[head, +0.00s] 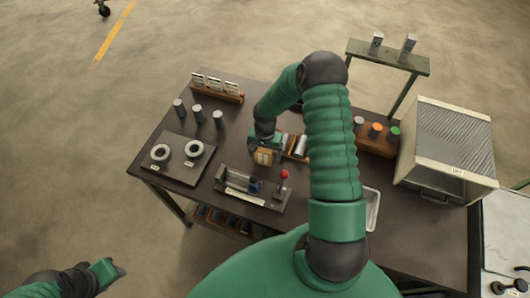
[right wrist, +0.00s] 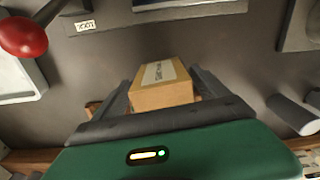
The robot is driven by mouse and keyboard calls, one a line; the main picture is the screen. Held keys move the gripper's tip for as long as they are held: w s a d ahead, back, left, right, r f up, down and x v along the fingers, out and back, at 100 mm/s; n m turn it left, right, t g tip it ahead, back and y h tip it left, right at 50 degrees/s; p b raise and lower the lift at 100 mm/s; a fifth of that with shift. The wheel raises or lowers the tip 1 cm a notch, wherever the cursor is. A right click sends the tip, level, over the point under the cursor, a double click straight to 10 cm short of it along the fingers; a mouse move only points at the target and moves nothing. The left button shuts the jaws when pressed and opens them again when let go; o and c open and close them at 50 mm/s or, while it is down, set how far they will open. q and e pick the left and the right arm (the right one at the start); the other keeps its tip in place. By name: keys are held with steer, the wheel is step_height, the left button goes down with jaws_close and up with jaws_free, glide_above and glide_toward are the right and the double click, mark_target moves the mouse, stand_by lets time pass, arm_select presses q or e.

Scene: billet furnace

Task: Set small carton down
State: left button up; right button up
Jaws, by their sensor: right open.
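The small carton (head: 264,157) is a tan box with a pale label, near the middle of the dark table. In the right wrist view the carton (right wrist: 165,94) lies between the two dark fingers of my right gripper (right wrist: 162,80). The jaws are open, with a narrow gap showing beside the box. In the head view my right gripper (head: 264,147) is over the carton and partly covers it. Whether the carton's underside touches the table is hidden. My left gripper (head: 108,271) is off the table at the lower left; its jaws are unclear.
A fixture with a red-knobbed lever (head: 284,174) stands just in front of the carton. A plate with two rings (head: 178,160) and several grey cylinders (head: 198,113) are to the left. A wooden block with coloured pegs (head: 376,140) and a furnace box (head: 446,150) are to the right.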

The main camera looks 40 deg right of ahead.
steer(key=shift+f, duration=0.55)
steer(key=shift+w+a+f, duration=0.1)
steer(key=shift+w+f, duration=0.2)
steer(key=shift+c, duration=0.4)
steer(key=shift+s+r, duration=0.1)
steer(key=shift+s, duration=0.1)
steer(key=c, duration=0.9)
steer(key=shift+w, duration=0.1)
jaws_close()
